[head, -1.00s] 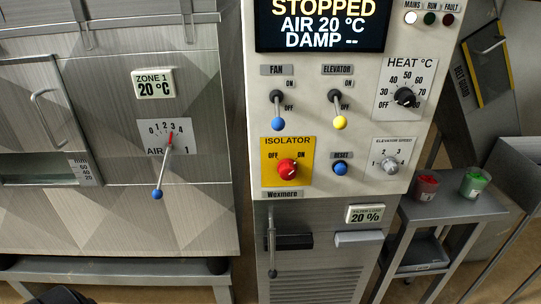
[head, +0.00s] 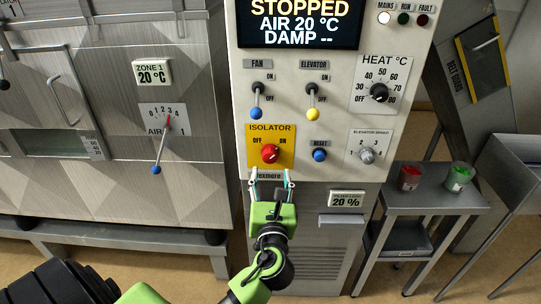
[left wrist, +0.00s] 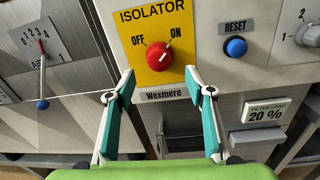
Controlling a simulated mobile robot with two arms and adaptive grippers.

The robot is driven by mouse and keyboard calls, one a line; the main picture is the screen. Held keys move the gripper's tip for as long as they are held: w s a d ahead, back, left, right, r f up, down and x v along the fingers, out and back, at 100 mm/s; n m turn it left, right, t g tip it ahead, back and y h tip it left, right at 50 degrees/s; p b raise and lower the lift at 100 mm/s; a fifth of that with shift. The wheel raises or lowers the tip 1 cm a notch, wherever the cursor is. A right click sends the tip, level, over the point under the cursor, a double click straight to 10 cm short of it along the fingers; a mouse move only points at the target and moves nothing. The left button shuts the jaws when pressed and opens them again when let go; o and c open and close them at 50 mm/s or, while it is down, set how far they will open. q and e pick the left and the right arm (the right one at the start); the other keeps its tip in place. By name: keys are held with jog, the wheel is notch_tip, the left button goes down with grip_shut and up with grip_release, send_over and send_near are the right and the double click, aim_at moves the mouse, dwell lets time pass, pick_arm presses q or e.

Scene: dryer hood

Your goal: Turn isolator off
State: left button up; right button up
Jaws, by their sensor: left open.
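The isolator is a red rotary knob (head: 270,153) on a yellow plate (head: 286,134) marked OFF at left and ON at right. The knob (left wrist: 159,56) shows larger in the left wrist view, with its white mark slanting up and right, toward ON. My left gripper (head: 271,177) is open and empty, just below the knob in the head view. In the left wrist view its two teal-padded fingers (left wrist: 159,82) are spread, with the knob beyond and between their tips, apart from them. My right gripper is not in view.
The fan lever (head: 257,100) and elevator lever (head: 313,102) hang down above the isolator. A blue reset button (head: 320,155) is right of it. The display (head: 300,22) reads STOPPED. A side table (head: 430,202) holds a red cup (head: 409,177) and a green cup (head: 458,177).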

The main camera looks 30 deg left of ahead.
aim_at(270, 159)
pick_arm(q)
jog(key=p+x, duration=0.1)
jog(key=x, duration=0.7)
jog(key=shift+w+a+f, duration=0.1)
jog(key=shift+w+a, duration=0.05)
jog(key=shift+w, duration=0.15)
jog(key=c, duration=1.1)
